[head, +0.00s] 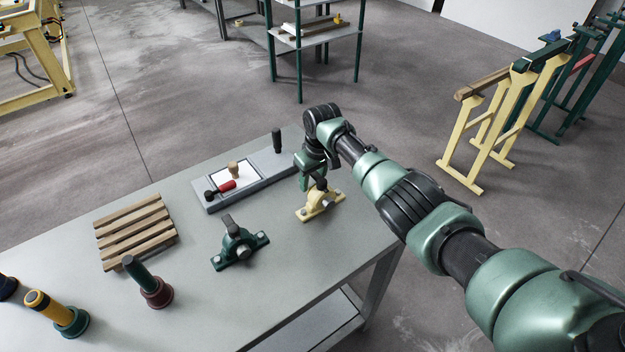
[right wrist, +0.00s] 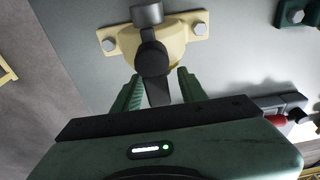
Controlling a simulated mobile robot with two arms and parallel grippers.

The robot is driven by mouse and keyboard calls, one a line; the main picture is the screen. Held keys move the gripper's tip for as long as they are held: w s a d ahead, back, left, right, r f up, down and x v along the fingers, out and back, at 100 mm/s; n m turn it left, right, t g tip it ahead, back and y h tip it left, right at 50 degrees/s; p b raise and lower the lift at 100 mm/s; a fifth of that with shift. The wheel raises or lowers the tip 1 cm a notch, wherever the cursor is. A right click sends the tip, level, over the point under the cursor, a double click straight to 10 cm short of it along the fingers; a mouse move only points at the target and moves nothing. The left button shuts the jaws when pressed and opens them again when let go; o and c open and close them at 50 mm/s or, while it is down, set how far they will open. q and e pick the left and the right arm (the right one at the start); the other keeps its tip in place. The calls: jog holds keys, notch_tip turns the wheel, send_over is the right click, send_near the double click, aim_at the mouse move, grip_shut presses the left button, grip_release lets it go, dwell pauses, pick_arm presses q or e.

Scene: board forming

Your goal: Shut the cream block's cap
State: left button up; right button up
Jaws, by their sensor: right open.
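The cream block (head: 328,206) sits bolted-looking on the grey table near its right edge, partly hidden by my right gripper. In the right wrist view the cream block (right wrist: 183,30) shows bolt heads on its flanges, a grey cylindrical piece (right wrist: 147,14) and a dark rounded part with a dark tongue (right wrist: 153,60) towards me. I take this dark part for the cap, but cannot tell how far it is swung. My right gripper (head: 314,185) is just above the block. Its open green fingers (right wrist: 160,88) stand either side of the tongue; contact is unclear. My left gripper is out of view.
A similar green block (head: 238,250) stands to the left on the table. Behind it is a grey tray (head: 257,188) with a black post and a red-handled tool. A wooden slat rack (head: 135,232) and several round-based handles lie further left. Trestles (head: 490,120) stand beyond the table.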

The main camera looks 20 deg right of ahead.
aim_at(315, 174)
jog(key=r, duration=0.5)
jog(key=s+r, duration=0.1)
jog(key=r, duration=0.1)
jog(key=shift+s+d+r, duration=0.1)
jog(key=shift+d+r, duration=0.1)
jog(key=shift+r, duration=0.05)
